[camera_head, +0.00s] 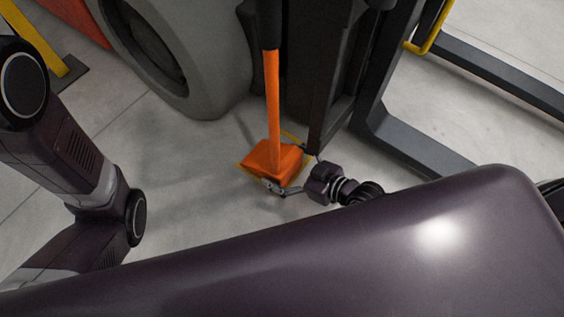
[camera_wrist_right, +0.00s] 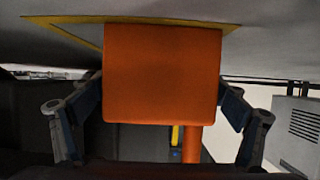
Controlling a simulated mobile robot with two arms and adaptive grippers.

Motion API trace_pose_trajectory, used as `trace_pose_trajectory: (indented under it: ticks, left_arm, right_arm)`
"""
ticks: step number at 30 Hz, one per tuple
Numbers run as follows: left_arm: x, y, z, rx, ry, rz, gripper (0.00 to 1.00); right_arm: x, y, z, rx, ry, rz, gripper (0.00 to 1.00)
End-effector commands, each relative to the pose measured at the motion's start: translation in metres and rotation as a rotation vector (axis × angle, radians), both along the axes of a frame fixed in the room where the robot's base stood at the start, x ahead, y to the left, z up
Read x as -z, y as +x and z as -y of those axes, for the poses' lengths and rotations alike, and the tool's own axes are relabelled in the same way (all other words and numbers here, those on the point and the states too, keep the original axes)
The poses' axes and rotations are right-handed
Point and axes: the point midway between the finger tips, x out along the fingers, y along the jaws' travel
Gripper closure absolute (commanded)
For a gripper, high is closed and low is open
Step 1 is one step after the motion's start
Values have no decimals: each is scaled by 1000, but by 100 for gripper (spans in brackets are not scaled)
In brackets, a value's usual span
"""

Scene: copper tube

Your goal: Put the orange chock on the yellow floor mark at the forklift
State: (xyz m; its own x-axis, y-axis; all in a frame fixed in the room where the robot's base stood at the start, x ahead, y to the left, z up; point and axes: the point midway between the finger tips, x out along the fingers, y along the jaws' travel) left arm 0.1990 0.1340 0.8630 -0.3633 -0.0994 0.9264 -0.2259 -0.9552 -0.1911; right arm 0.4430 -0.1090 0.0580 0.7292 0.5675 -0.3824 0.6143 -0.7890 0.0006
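The orange chock (camera_head: 272,159) is a block with a long orange handle standing up from it, dark at the top. It sits at the yellow floor mark (camera_head: 241,165), whose edges show around it; whether it rests flat is hard to tell. My right gripper (camera_head: 293,175) has one finger on each side of the block. In the right wrist view the chock (camera_wrist_right: 162,75) fills the middle, with the fingers against its two sides and the yellow mark (camera_wrist_right: 70,34) beyond. My left arm shows at the left, but its gripper is out of view.
The forklift's dark mast (camera_head: 335,75) and fork frame (camera_head: 420,145) stand just right of the chock. Its grey wheel (camera_head: 215,75) is behind left. A yellow post (camera_head: 35,40) is at the far left. The floor left of the chock is clear.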

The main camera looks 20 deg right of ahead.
Motion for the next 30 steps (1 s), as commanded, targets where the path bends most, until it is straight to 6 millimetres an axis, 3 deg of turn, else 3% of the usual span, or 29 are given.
trace_pose_trajectory:
  ticks: [13,24,30]
  left_arm:
    - [-8,1,0,0,0,-2,71]
    - [-50,1,0,0,0,-3,71]
    - [-62,0,-1,0,-2,4,71]
  right_arm:
    - [-6,-6,5,-1,-3,-1,3]
    - [-36,-59,45,-1,-3,-4,3]
    - [-45,-80,62,0,-2,-2,3]
